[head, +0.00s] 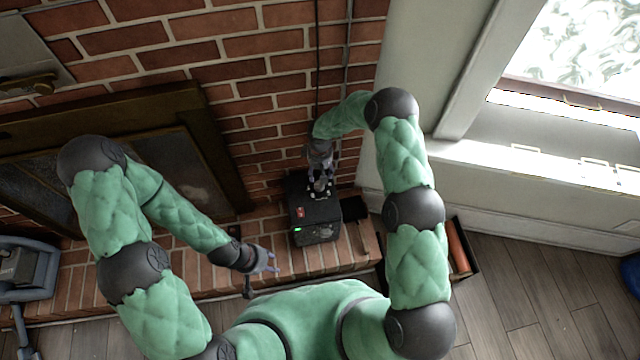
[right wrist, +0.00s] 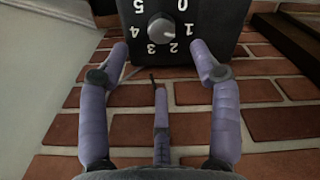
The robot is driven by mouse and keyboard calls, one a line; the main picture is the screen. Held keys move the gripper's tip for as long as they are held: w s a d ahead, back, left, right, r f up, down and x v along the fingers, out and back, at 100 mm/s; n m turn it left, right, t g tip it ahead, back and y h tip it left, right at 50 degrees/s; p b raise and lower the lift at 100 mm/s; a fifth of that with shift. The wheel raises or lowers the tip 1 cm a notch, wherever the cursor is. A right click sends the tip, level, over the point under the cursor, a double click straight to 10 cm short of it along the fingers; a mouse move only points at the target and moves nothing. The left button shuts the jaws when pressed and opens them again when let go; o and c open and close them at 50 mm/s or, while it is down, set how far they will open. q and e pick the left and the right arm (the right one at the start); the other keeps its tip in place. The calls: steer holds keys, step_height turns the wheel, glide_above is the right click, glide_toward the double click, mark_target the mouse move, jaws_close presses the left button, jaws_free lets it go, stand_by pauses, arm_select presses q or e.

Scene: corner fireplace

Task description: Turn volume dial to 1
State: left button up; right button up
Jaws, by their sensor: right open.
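The volume dial (right wrist: 162,31) is a round grey knob on a black box face, ringed by white digits that appear upside down in the right wrist view. I cannot tell its exact setting. The black box (head: 316,220) stands on the brick hearth, with a red patch and a green light. My right gripper (head: 320,183) is over the back of the box; in its wrist view its open purple fingers (right wrist: 160,62) are spread with the dial beyond the tips, apart from it. My left gripper (head: 273,262) is open and empty, left of and nearer than the box.
A brick wall (head: 270,60) rises behind the box, with dark cables running down it. A dark-framed fireplace (head: 200,165) is at left. A grey object (head: 25,265) stands at far left. A window (head: 580,60) and wooden floor (head: 540,270) are at right.

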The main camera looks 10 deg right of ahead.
mark_target(319, 186)
step_height(319, 186, down, 10)
steer(key=b, duration=0.3)
steer(key=c, duration=1.1)
